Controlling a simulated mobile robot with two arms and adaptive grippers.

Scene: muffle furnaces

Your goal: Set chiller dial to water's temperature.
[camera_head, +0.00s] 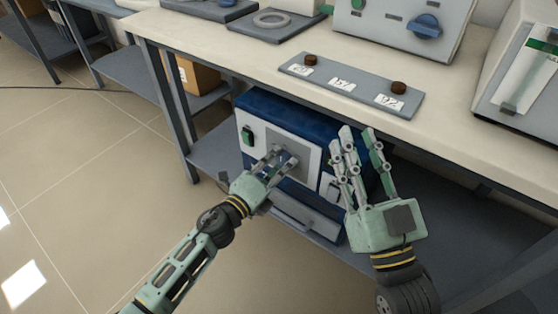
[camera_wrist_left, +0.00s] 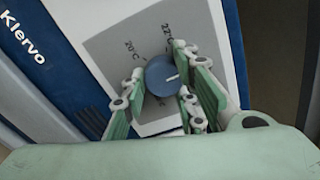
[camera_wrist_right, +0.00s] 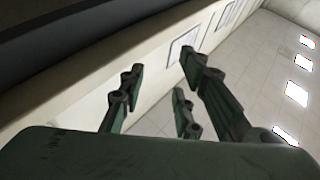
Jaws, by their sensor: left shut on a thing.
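The blue and white chiller (camera_head: 256,128) stands on the shelf under the bench. Its round blue dial (camera_wrist_left: 161,76) has a white pointer mark, which points right and slightly up in the left wrist view. Printed temperature marks lie around it on the grey panel (camera_wrist_left: 110,45); two read about 20°C and 22°C. My left gripper (camera_head: 284,158) is shut on the dial, with fingers on both sides of it (camera_wrist_left: 160,90). My right gripper (camera_head: 362,142) is open and empty, in front of the bench edge, fingers up; its fingers stand apart in the right wrist view (camera_wrist_right: 160,95).
A white device with a blue knob (camera_head: 424,27) stands behind. A cardboard box (camera_head: 196,77) lies on the shelf.

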